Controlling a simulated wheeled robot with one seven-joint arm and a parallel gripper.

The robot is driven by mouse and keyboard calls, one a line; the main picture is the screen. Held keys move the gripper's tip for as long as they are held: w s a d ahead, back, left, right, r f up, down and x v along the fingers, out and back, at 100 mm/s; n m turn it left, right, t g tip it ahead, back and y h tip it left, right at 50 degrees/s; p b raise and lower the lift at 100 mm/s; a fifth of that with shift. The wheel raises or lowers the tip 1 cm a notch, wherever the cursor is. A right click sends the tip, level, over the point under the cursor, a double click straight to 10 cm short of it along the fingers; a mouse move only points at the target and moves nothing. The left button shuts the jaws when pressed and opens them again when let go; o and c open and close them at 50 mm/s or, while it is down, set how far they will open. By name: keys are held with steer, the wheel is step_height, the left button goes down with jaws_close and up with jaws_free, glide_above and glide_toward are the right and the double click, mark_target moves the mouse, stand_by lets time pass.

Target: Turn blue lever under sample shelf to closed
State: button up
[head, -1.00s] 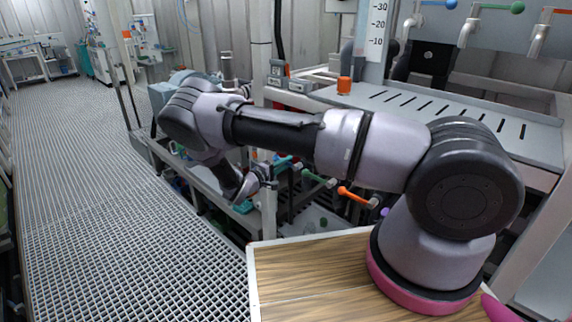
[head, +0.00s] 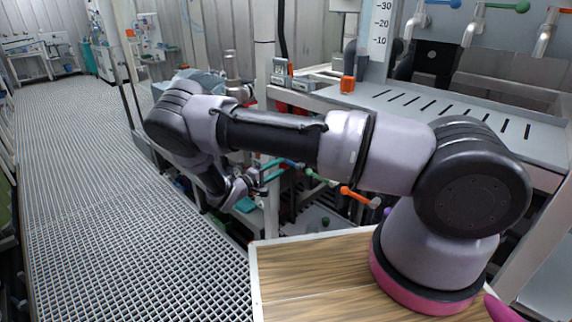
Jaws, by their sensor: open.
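The sample shelf (head: 390,97) is a grey slotted tray at the right. Below it, behind my arm, is a row of levers: a blue one (head: 291,163), partly hidden, a green one (head: 315,175) and an orange one (head: 356,195). The blue lever appears small; its exact angle is hard to read. My gripper (head: 260,190) is open, low and to the left of the blue lever, and appears apart from it. My forearm and wrist hide part of the frame around it.
Above the shelf are taps with blue (head: 456,3), green (head: 522,7) and orange handles. An orange-capped item (head: 347,85) stands at the shelf's back left. A shelf post (head: 271,212) stands close to my gripper. The grated floor (head: 120,200) at left is clear.

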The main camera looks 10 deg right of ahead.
steer(key=shift+v, duration=2.55)
steer(key=s+d+r+m+g+y, duration=0.3)
steer(key=d+r+g, duration=0.1)
steer(key=r, duration=0.4)
steer(key=s+d+r+m+g+y, duration=0.25)
steer(key=d+r, duration=0.25)
steer(key=r, duration=0.4)
steer(key=s+d+r+m+g+y, duration=0.25)
steer(key=d+r+g, duration=0.2)
steer(key=r, duration=0.35)
steer(key=s+d+r+m+t+y, duration=0.3)
steer(key=s+r+t+y, duration=0.4)
steer(key=s+r, duration=1.2)
steer(key=shift+s+d+r+t+y, duration=0.25)
steer(key=shift+d+r+y, duration=0.2)
steer(key=shift+r+y, duration=0.4)
